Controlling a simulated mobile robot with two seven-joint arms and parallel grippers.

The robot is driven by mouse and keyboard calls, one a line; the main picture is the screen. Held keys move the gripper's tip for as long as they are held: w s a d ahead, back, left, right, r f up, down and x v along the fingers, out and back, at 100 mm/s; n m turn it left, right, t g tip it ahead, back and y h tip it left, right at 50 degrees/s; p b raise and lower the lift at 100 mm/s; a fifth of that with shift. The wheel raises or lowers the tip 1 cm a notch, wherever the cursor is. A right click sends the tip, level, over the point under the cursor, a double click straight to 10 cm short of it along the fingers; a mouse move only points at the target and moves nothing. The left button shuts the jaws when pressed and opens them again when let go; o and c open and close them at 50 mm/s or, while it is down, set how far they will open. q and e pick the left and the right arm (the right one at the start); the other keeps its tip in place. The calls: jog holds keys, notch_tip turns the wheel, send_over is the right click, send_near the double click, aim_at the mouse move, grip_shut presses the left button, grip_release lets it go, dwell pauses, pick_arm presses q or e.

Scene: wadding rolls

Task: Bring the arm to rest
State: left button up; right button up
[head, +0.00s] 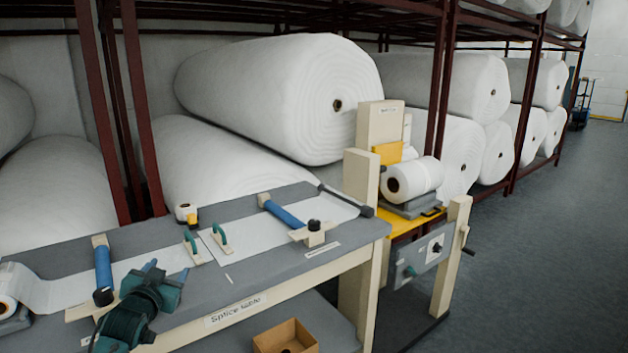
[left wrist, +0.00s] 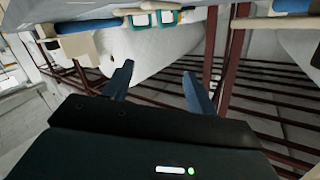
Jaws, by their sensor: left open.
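My left gripper (head: 167,269) is at the lower left of the head view, over the near edge of the grey splice table (head: 262,252). Its blue fingers are spread with nothing between them. In the left wrist view the two fingers of my left gripper (left wrist: 157,80) stand apart and empty, with the view tilted strongly. My left arm comes in from the bottom left. My right gripper does not show.
On the table lie white wadding strips (head: 254,232), two blue rollers (head: 284,214) (head: 104,268), green-handled tools (head: 221,238) and a tape dispenser (head: 187,214). A cardboard box (head: 286,338) sits below. A yellow-topped stand (head: 410,222) is at right. Large rolls (head: 270,95) fill the racks behind.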

pick_arm(q)
jog(key=s+d+f+m+g+h, duration=0.1)
jog(key=s+d+f+g+h, duration=0.1)
jog(key=s+d+f, duration=0.55)
jog(key=s+d+f+g+h, duration=0.1)
jog(key=s+d+f, duration=0.3)
jog(key=s+f, duration=0.6)
jog(key=s+d+f+g, duration=0.1)
jog(key=s+d, duration=0.2)
jog(key=s, duration=0.6)
jog(key=s+d+f+n+g+h, duration=0.1)
jog(key=s+d, duration=0.3)
jog(key=s, duration=0.6)
jog(key=shift+s+f+g+h, duration=0.2)
jog(key=shift+f+g+h, duration=0.15)
jog(key=shift+f, duration=0.3)
